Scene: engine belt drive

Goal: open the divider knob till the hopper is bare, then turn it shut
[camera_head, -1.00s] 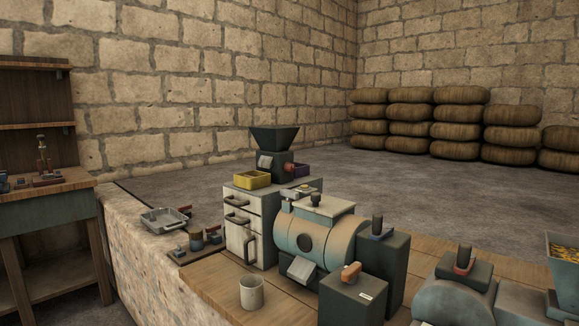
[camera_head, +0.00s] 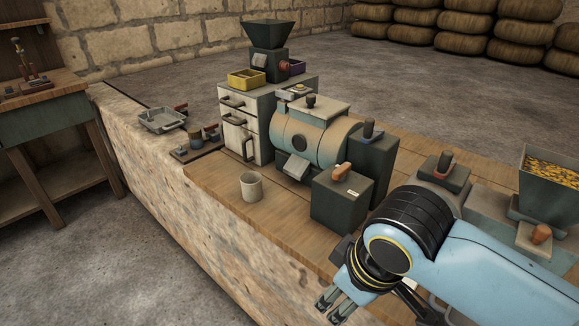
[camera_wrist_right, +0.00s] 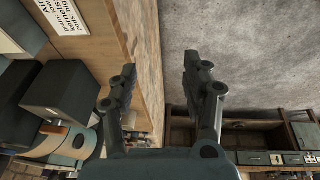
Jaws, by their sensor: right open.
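A dark hopper (camera_head: 268,33) stands at the back on a small machine between a yellow bin (camera_head: 246,79) and a purple bin (camera_head: 297,67); its inside is hidden. A brown-orange knob (camera_head: 285,64) shows at that machine's right side. A second grey-green hopper (camera_head: 550,185) at the right holds yellow kernels (camera_head: 552,166), with an orange knob (camera_head: 541,233) below it. I cannot tell for sure which knob is the divider's. My right gripper (camera_head: 332,308) is open and empty in front of the bench edge, away from both hoppers; it also shows in the right wrist view (camera_wrist_right: 160,70).
A drum machine (camera_head: 320,135) and a dark box with an orange handle (camera_head: 341,198) stand mid-bench. A beige cup (camera_head: 251,186) is near the front edge. A metal tray (camera_head: 162,119) lies on the stone wall top at left. Floor in front is clear.

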